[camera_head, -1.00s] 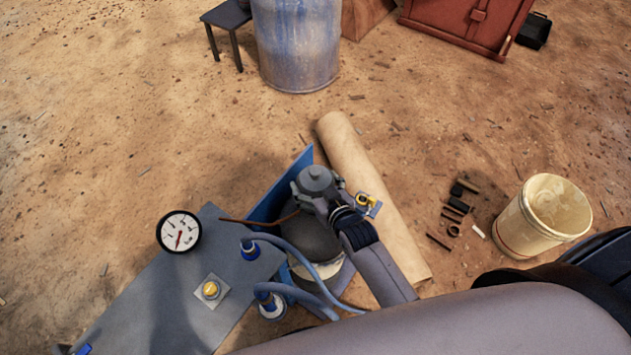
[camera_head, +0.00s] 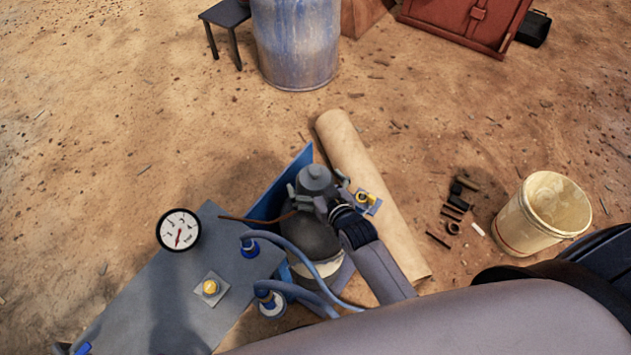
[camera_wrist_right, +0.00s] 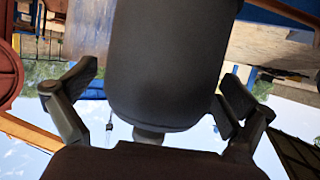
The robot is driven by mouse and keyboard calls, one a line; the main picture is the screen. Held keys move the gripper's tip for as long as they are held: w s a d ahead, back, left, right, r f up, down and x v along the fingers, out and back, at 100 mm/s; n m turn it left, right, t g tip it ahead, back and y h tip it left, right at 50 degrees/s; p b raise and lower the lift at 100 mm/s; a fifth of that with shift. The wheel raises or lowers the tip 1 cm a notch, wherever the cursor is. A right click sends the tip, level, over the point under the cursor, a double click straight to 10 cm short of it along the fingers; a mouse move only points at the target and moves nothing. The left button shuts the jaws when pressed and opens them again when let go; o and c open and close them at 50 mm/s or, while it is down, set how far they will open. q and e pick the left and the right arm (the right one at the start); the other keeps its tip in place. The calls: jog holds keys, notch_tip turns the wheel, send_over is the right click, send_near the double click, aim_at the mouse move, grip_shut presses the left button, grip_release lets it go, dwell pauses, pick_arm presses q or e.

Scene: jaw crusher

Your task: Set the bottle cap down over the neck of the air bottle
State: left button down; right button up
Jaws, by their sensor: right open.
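The bottle cap (camera_head: 315,178) is a grey rounded piece with a small knob on top. It sits upright over the top of the dark, domed air bottle (camera_head: 312,238), in line with it. The bottle's neck is hidden in the head view. My right gripper (camera_head: 316,200) is open, with its fingers apart around the cap. In the right wrist view my open fingers (camera_wrist_right: 150,105) stand either side of a large dark rounded body with a short stub at its lower end. I cannot tell whether that body is cap or bottle. My left gripper is not in view.
A grey bench top (camera_head: 165,285) with a gauge (camera_head: 179,230), a yellow button (camera_head: 211,287) and blue hoses (camera_head: 295,242) lies left of the bottle. A rolled sheet (camera_head: 370,185) lies behind. A bucket (camera_head: 510,222) and small loose parts (camera_head: 456,208) are at right.

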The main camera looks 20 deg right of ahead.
jog(key=v, duration=1.2)
jog(key=shift+f, duration=0.1)
jog(key=s+f+g, duration=0.3)
jog(key=s+f, duration=0.2)
jog(key=f, duration=0.7)
jog(key=s+f+g, duration=0.2)
jog(key=s+f, duration=0.2)
jog(key=f, duration=0.7)
jog(key=s+d+f+g+h, duration=0.1)
jog(key=s+d+f+g, duration=0.2)
jog(key=s+f, duration=0.5)
jog(key=s+d+f+g, duration=0.4)
jog(key=s+f, duration=0.5)
jog(key=s, duration=0.6)
jog(key=shift+n+h, duration=0.4)
jog(key=shift+f, duration=0.1)
